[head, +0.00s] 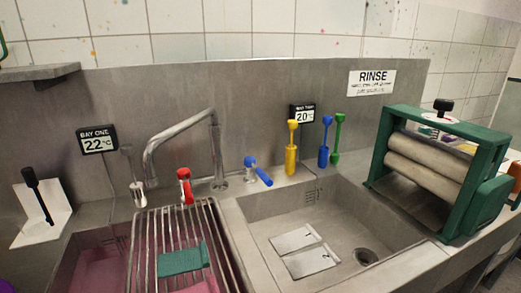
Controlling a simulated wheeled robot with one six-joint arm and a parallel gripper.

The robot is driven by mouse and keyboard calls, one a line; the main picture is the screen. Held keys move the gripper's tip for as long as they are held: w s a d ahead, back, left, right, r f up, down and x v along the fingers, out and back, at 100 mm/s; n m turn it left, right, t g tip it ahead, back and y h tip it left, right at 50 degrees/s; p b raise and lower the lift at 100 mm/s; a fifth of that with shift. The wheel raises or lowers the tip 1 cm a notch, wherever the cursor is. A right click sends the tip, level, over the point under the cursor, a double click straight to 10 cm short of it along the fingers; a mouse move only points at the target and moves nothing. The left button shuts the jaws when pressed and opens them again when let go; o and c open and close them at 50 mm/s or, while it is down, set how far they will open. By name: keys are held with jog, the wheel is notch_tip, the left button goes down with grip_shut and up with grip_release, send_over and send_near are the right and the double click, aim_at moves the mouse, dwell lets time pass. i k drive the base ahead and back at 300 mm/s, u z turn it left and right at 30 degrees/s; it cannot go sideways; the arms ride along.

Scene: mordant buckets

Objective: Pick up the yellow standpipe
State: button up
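The yellow standpipe (291,149) stands upright on the grey ledge behind the right-hand sink basin. It has a wider lower body, a thin neck and a rounded top. A blue standpipe (325,143) stands to its right, with a similar green one (338,139) just beyond, leaning slightly. My gripper is not in the head view, so its state and its distance from the yellow standpipe do not show.
A blue-handled tap (258,171) sits close left of the yellow standpipe. A red-handled tap (185,186) and curved metal spout (180,139) are farther left. The right basin (345,225) holds two pale plates. A green-framed roller wringer (462,196) stands right. A metal rack (143,255) spans the left basin.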

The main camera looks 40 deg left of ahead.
aim_at(292, 125)
jog(key=u, duration=0.95)
jog(key=i, duration=0.8)
jog(key=u, duration=0.85)
